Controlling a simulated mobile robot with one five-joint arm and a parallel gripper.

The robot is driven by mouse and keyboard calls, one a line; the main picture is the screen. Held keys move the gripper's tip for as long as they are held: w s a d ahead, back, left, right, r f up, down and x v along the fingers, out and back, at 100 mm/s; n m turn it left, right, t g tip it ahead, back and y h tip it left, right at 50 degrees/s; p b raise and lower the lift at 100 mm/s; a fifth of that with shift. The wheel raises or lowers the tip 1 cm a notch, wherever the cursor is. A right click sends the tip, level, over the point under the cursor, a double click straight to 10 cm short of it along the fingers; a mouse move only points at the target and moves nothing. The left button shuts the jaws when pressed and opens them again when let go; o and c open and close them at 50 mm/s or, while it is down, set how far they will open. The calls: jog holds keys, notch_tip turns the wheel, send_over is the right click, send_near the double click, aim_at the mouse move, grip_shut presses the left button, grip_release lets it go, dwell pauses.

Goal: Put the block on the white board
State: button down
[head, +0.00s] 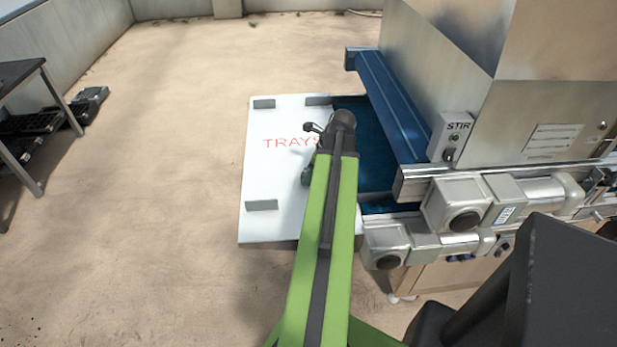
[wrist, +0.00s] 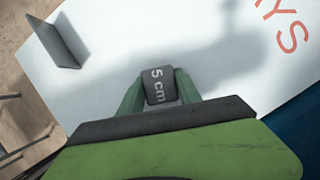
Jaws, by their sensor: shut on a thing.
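The white board (head: 275,178) has red "TRAYS" lettering and dark grey upright tabs near its edges. It also fills much of the wrist view (wrist: 200,38). My gripper (wrist: 160,92) is shut on the block, one green finger on each side. In the head view my gripper (head: 310,152) is over the board, close to the lettering. The block is hard to make out there. I cannot tell whether the block touches the board.
A steel machine with a blue belt (head: 370,160) adjoins the board's right side. A blue guard (head: 390,105) and a "STIR" switch box (head: 453,135) stand beside it. A dark table (head: 22,75) is at far left. The floor (head: 150,190) left of the board is clear.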

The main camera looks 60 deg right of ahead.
jog(key=c, duration=0.8)
grip_release()
jog(key=shift+f, duration=0.1)
jog(key=shift+c, duration=0.2)
jog(key=shift+s+r+p, duration=0.1)
jog(key=shift+r+p, duration=0.5)
jog(key=shift+p, duration=0.05)
jog(key=p+v, duration=1)
jog(key=v, duration=0.1)
jog(key=shift+s, duration=0.2)
